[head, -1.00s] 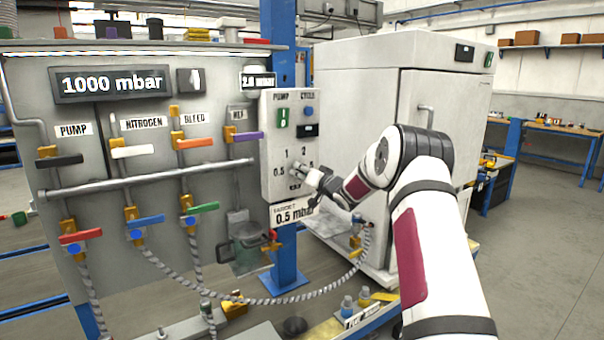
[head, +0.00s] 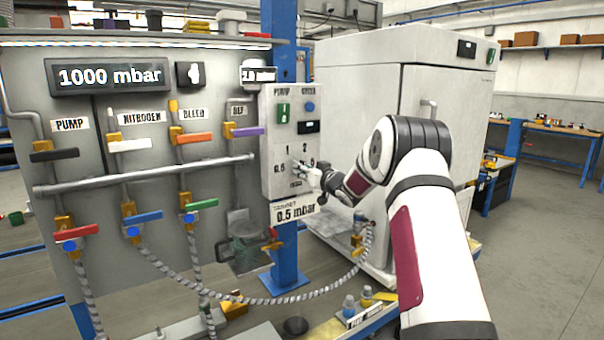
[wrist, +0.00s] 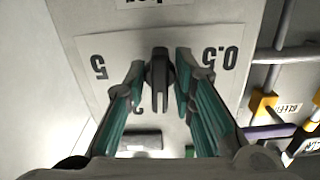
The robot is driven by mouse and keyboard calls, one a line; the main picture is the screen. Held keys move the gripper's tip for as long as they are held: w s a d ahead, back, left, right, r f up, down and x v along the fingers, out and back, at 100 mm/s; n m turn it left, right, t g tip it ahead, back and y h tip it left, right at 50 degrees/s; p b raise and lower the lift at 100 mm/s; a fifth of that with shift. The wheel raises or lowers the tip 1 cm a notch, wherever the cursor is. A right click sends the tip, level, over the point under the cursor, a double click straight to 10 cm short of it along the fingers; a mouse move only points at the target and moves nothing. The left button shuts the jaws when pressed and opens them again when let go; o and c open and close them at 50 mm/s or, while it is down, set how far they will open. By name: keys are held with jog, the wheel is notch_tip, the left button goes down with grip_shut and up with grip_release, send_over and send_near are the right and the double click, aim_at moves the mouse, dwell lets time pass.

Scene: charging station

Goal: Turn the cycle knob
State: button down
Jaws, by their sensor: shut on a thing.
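The cycle knob (wrist: 160,75) is a dark grey knob with a raised bar, on a white dial plate (wrist: 92,45) marked 0.5 and 5. The wrist view shows it upside down. My gripper (wrist: 160,68) has one green-sided finger on each side of the knob and is shut on it. In the head view, my gripper (head: 303,170) reaches from the right to the dial of the light control box (head: 270,150) and largely hides the knob. Below the dial, a target label (head: 294,211) reads 0.5 mbar.
The pressure display (head: 110,76) reads 1000 mbar. Coloured valve handles, including a purple one (head: 248,131), stand left of the box. A large white oven (head: 365,110) stands close behind my arm. A ribbed hose (head: 270,299) hangs below.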

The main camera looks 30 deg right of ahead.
jog(key=n+b, duration=0.2)
jog(key=n, duration=0.2)
jog(key=shift+n+b, duration=0.35)
jog(key=shift+n, duration=0.05)
jog(key=n+b, duration=0.3)
jog(key=n, duration=0.1)
jog(key=shift+f+n, duration=0.1)
jog(key=shift+n, duration=0.2)
jog(key=n+b, duration=0.5)
jog(key=shift+a, duration=0.1)
jog(key=n+b, duration=0.4)
jog(key=shift+n, duration=0.4)
jog(key=c, duration=1.6)
grip_release()
jog(key=shift+c, duration=0.2)
jog(key=shift+s, duration=0.1)
jog(key=s, duration=1.1)
jog(key=shift+s+d, duration=0.25)
jog(key=shift+s, duration=0.15)
